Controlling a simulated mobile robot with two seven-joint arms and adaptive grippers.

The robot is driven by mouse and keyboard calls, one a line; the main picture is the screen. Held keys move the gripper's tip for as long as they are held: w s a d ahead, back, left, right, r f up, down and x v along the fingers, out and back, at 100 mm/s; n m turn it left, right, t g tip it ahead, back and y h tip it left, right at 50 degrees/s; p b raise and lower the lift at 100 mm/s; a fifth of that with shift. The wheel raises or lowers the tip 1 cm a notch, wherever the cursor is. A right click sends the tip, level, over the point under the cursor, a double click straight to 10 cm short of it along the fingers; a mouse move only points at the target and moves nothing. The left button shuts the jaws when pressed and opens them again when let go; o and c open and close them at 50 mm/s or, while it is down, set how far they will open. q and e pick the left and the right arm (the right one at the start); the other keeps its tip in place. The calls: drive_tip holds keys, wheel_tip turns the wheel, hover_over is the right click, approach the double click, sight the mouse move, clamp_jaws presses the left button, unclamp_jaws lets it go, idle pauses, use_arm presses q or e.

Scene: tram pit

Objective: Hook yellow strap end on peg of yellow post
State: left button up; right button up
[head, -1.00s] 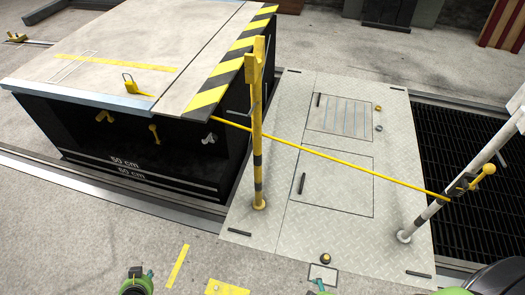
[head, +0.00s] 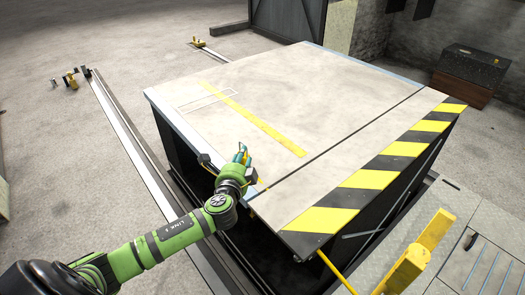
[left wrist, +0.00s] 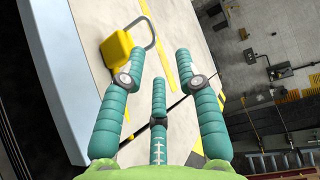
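My left gripper (head: 241,153) has teal fingers and is over the near left edge of the raised platform. In the left wrist view its fingers (left wrist: 160,75) are spread, with nothing between them. A yellow block with a grey loop (left wrist: 117,48) lies just beyond the left finger in that view; I cannot tell whether they touch. My right gripper is not in view.
The grey platform (head: 290,75) has a black-and-yellow striped edge (head: 378,170) and a dark open space beneath. A rail (head: 130,140) runs along its left. A black box (head: 474,66) stands at the back right. Floor at the left is mostly clear.

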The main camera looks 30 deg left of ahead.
sight(245, 158)
use_arm(q)
drive_tip(key=x, duration=0.3)
drive_tip(key=b+x, duration=0.1)
drive_tip(key=x, duration=0.1)
drive_tip(key=shift+w+a+f, duration=0.2)
drive_tip(key=shift+a+f, duration=0.05)
drive_tip(key=shift+a, duration=0.2)
drive_tip(key=shift+w+a, duration=0.15)
drive_tip(key=shift+w, duration=0.3)
clamp_jaws()
